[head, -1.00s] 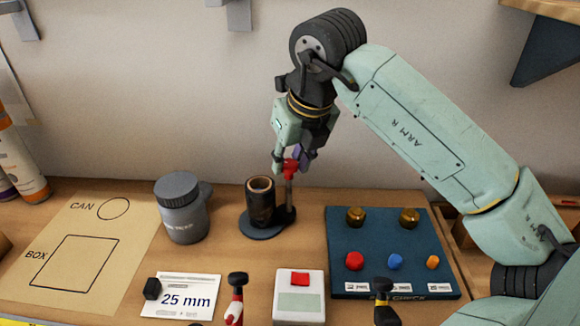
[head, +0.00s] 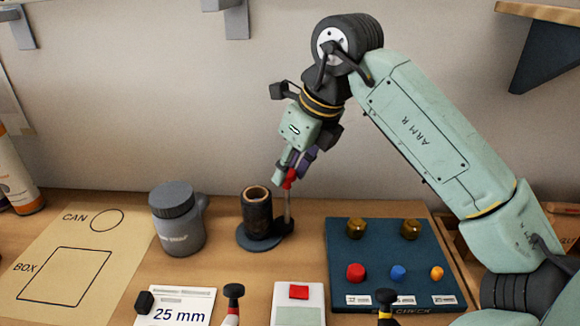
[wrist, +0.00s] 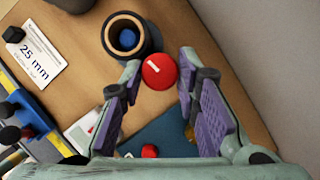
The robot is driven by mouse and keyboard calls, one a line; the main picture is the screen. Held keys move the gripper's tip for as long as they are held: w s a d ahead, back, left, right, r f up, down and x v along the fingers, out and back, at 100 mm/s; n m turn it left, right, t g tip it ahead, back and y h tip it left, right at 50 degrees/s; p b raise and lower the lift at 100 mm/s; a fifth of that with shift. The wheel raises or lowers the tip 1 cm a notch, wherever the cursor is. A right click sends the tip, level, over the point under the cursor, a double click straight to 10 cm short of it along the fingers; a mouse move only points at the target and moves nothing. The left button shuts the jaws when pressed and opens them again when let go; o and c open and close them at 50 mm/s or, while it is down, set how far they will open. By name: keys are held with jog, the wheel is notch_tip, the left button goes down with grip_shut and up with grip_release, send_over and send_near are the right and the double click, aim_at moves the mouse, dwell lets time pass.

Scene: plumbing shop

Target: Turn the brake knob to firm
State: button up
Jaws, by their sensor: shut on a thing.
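The red brake knob (head: 290,177) sits on top of a thin upright post beside a dark hollow cylinder (head: 258,214) on a round dark base. My gripper (head: 284,176) comes down on the knob from above and is shut on it. In the wrist view the round red knob (wrist: 160,72) lies between the fingertips of my gripper (wrist: 159,66), with a short white mark on its top. The cylinder (wrist: 127,36) stands just behind it there, with something blue inside. No firm or soft marking can be read near the knob.
A grey lidded canister (head: 178,218) stands left of the cylinder. A blue panel (head: 385,248) with brass knobs and coloured buttons lies to the right. In front are a "25 mm" card (head: 182,314) and a white box with a red button (head: 299,292). A CAN/BOX sheet (head: 115,250) lies left.

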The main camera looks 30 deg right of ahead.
jog(key=o, duration=1.1)
jog(key=shift+o, duration=0.2)
jog(key=v, duration=1.2)
jog(key=shift+s, duration=0.1)
